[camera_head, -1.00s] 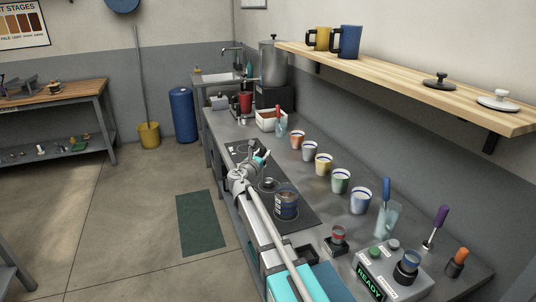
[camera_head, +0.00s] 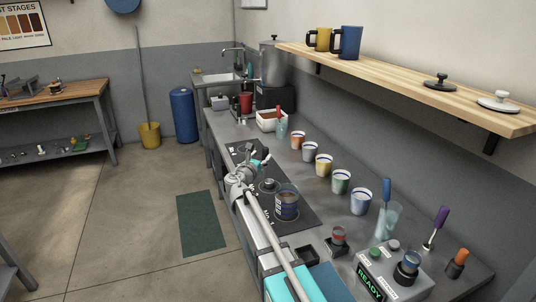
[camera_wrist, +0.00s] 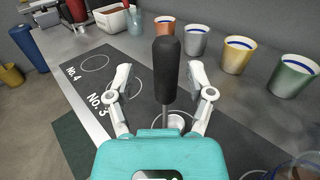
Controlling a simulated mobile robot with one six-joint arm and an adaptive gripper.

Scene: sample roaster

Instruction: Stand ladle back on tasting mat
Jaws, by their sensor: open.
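The ladle's black handle (camera_wrist: 167,62) stands upright in the middle of the wrist view, with a thin metal shaft below it. My gripper (camera_wrist: 160,84) is open, one finger on each side of the handle, with visible gaps to it. The lower end of the ladle is partly hidden behind my gripper's teal body. The dark tasting mat (camera_wrist: 95,82) lies below, with circles marked No. 3 and No. 4. In the head view my gripper (camera_head: 265,153) is over the mat (camera_head: 308,222); I cannot make out the ladle clearly there.
A dark-labelled can (camera_head: 287,204) and a small round metal piece (camera_head: 268,185) are on the mat near my arm. Several coloured cups (camera_head: 341,181) line the wall side. A white bin (camera_head: 266,121) stands farther back. The READY box (camera_head: 390,275) is at the front right.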

